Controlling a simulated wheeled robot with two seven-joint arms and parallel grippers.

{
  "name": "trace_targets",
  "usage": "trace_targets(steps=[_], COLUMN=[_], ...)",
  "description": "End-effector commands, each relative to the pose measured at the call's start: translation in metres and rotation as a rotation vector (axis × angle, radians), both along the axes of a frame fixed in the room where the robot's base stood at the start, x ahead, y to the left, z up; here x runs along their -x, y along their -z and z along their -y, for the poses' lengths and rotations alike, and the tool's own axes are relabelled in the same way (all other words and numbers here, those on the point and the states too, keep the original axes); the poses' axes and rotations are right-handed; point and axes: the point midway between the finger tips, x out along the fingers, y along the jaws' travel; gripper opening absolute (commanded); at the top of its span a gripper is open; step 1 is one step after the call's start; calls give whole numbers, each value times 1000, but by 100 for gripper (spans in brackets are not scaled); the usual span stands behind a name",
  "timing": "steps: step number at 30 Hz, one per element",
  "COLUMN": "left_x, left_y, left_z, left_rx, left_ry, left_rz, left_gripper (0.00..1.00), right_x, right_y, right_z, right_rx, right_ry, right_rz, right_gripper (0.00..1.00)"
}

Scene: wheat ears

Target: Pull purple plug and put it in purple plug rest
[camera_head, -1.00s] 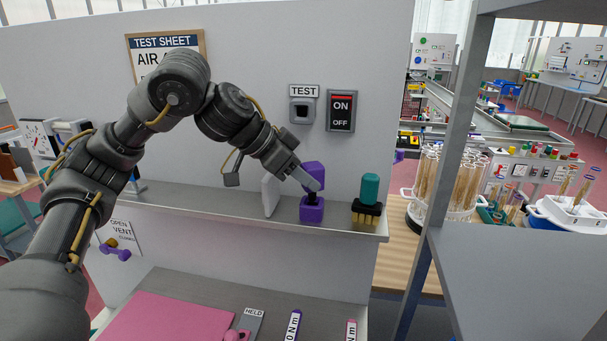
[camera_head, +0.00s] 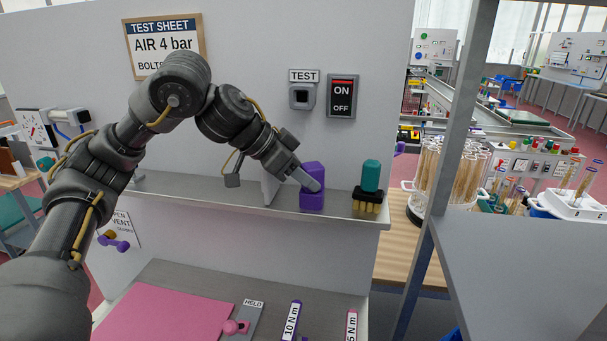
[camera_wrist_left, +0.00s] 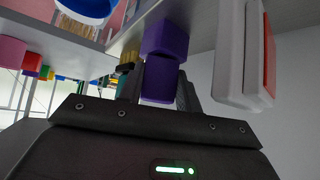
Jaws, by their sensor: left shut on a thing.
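The purple plug (camera_head: 313,173) stands upright at the back shelf, directly on the purple plug rest (camera_head: 312,202), with no gap visible between them. My left gripper (camera_head: 311,184) is shut on the plug from the left and hides part of it. In the left wrist view the plug (camera_wrist_left: 160,80) is between the fingers, up against the purple rest (camera_wrist_left: 164,40). How deep it sits in the rest cannot be told. My right gripper is not in view.
A teal plug (camera_head: 371,175) stands in a black and yellow base to the right on the shelf (camera_head: 240,203). A white upright plate (camera_head: 269,190) is to the left. An ON/OFF switch (camera_head: 341,96) is on the wall above. A pink mat (camera_head: 165,315) lies below.

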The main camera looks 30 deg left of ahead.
Motion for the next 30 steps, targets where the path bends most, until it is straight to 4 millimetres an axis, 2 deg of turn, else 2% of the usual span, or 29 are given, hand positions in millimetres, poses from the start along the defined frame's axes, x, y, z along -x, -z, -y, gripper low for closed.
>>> trace_targets(steps=[2,3,9,20,30], left_x=[0,0,0,3,34], left_y=[3,3,3,-2,-47], left_z=[0,0,0,-4,-35], left_rx=[1,1,0,-1,-1], left_ry=[0,0,0,-1,-3], left_rz=[1,1,0,1,5], left_gripper=[0,35,59,59,59], right_x=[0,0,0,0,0], right_y=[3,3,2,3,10], right_z=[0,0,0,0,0], right_rx=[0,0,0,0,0], right_ry=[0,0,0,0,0], right_rz=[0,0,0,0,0], right_gripper=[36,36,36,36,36])
